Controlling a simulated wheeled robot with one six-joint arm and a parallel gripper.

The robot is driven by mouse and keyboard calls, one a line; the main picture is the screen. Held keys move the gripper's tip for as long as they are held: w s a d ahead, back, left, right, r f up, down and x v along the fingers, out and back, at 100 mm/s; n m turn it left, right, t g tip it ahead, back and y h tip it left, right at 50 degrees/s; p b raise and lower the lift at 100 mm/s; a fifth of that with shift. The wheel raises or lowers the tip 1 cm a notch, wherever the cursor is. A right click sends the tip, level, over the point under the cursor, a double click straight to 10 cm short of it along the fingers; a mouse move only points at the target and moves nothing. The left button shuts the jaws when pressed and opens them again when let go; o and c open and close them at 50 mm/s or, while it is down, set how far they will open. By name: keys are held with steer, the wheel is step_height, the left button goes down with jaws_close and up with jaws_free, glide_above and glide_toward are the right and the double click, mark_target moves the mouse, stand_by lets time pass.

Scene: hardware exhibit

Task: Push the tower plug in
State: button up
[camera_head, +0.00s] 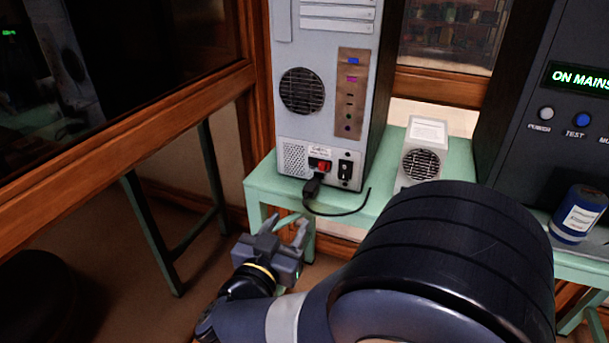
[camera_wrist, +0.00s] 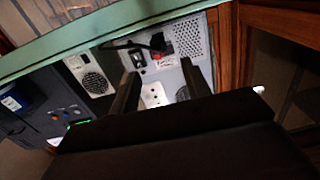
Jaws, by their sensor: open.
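The grey computer tower (camera_head: 326,100) stands on the green table with its back panel facing me. The black tower plug (camera_head: 313,186) is at the red-marked power inlet (camera_head: 319,164) low on that panel, with its black cord curving right over the table edge. I cannot tell how deep the plug sits. In the wrist view the plug (camera_wrist: 158,42) shows beside the red inlet (camera_wrist: 160,50), beyond my fingers. My gripper (camera_head: 286,226) is open and empty, below and left of the plug, apart from it. In the wrist view its two fingers (camera_wrist: 160,70) are spread.
A small grey unit with a fan grille (camera_head: 428,135) stands right of the tower. A dark cabinet reading "ON MAINS" (camera_head: 550,110) and a blue can (camera_head: 578,214) are farther right. The green table's front edge (camera_head: 262,190) lies above my gripper. Wood-framed glass (camera_head: 130,130) bounds the left.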

mark_target(307, 194)
steer(key=b+x, duration=0.1)
steer(key=x, duration=0.4)
steer(key=b+x, duration=0.1)
steer(key=x, duration=0.4)
steer(key=shift+w+d+r, duration=0.2)
steer(key=shift+w+d, duration=0.05)
steer(key=shift+w, duration=0.05)
jaws_close()
stand_by(0.4)
